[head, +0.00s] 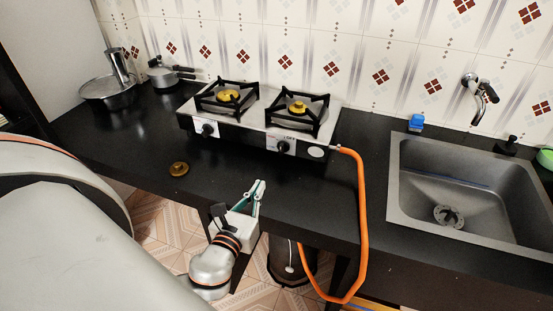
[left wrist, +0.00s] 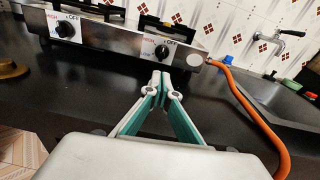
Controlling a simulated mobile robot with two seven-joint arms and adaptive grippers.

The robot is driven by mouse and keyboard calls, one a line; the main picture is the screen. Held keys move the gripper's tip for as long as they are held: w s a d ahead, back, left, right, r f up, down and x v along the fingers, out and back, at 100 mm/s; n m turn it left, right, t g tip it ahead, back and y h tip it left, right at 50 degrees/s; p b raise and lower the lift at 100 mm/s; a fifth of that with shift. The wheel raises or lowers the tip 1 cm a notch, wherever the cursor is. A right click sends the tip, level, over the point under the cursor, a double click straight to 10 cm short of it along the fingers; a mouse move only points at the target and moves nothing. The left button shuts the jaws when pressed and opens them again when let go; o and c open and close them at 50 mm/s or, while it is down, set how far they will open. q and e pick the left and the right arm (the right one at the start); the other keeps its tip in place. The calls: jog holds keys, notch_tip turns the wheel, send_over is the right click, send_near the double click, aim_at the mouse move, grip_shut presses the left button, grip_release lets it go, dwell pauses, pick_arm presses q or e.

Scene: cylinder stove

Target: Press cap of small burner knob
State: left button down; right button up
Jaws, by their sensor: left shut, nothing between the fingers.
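A two-burner stove (head: 240,122) stands on the black counter against the tiled wall. Its front panel has two black knobs. The left knob (head: 207,130) and the right knob (head: 283,147) also show in the left wrist view, the left one (left wrist: 66,30) at upper left and the right one (left wrist: 163,51) just beyond the fingertips. I cannot tell which serves the small burner. My left gripper (head: 259,186) is shut and empty, in front of the stove and apart from the knobs. In the left wrist view its fingers (left wrist: 160,82) point toward the right knob. My right gripper is not in view.
An orange hose (head: 362,220) runs from the stove's right end over the counter edge. A brass disc (head: 179,169) lies on the counter at left. Pots (head: 108,93) stand at the back left. A sink (head: 396,200) is at the right. A dark cylinder stands below the counter.

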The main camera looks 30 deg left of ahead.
aim_at(280, 153)
pick_arm(q)
jog(key=shift+d+m, duration=0.2)
jog(key=shift+m, duration=0.1)
jog(key=shift+w+a, duration=0.15)
jog(key=shift+w, duration=0.4)
jog(key=p+x, duration=0.1)
jog(key=x, duration=1)
jog(key=shift+w+r, duration=0.1)
jog(key=shift+w, duration=0.25)
jog(key=shift+w+a, duration=0.2)
jog(key=shift+w, duration=0.45)
